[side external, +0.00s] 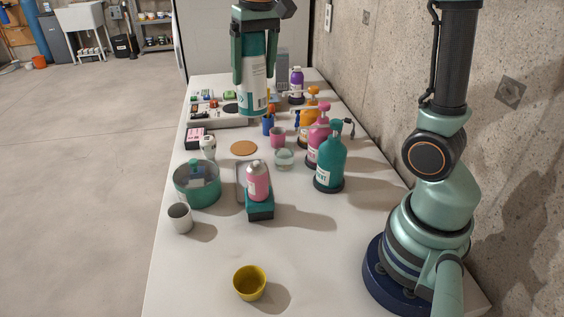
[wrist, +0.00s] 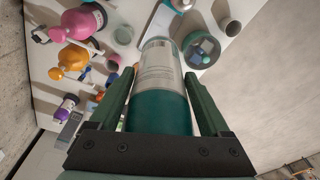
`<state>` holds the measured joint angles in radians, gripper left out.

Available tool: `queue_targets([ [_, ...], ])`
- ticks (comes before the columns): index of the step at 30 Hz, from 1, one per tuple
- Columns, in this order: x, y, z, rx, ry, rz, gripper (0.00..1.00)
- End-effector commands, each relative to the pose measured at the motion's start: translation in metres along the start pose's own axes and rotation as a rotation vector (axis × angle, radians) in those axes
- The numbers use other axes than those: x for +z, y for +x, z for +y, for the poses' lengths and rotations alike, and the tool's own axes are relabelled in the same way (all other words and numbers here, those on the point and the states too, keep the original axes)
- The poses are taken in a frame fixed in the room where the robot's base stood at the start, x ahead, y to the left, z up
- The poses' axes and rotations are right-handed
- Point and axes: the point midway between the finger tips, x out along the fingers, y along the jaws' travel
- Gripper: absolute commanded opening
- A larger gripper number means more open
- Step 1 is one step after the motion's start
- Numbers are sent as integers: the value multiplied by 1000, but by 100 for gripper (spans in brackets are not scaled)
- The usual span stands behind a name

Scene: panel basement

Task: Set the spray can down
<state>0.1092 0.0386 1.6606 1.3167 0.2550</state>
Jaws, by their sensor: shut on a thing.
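A spray can with a teal end and a white-silver labelled body (side external: 254,92) is upright between the fingers of my gripper (side external: 254,80). In the wrist view the same can (wrist: 158,75) fills the middle, with one finger of my gripper (wrist: 160,78) pressed on each side. The can seems to hang above the far part of the white table (side external: 200,270), but its clearance is hard to judge. Its far side is hidden.
Teal (side external: 330,160) and pink (side external: 318,140) pump bottles stand right. Free table surrounds the yellow bowl (side external: 249,283).

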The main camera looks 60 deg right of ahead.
Motion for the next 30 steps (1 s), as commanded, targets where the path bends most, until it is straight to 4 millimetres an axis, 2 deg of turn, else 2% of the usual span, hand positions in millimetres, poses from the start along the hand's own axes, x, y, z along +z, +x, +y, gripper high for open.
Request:
queue_targets([
  [1,5,-2,18,3,32,7,3],
  [5,8,-1,62,17,107,15,3],
  [11,12,2,139,43,240,31,3],
  [15,23,2,196,64,339,43,3],
  [18,34,2,229,79,398,50,3],
  [21,45,2,255,91,446,55,3],
  [24,54,1,273,99,478,58,3],
  [30,63,9,287,106,504,57,3],
])
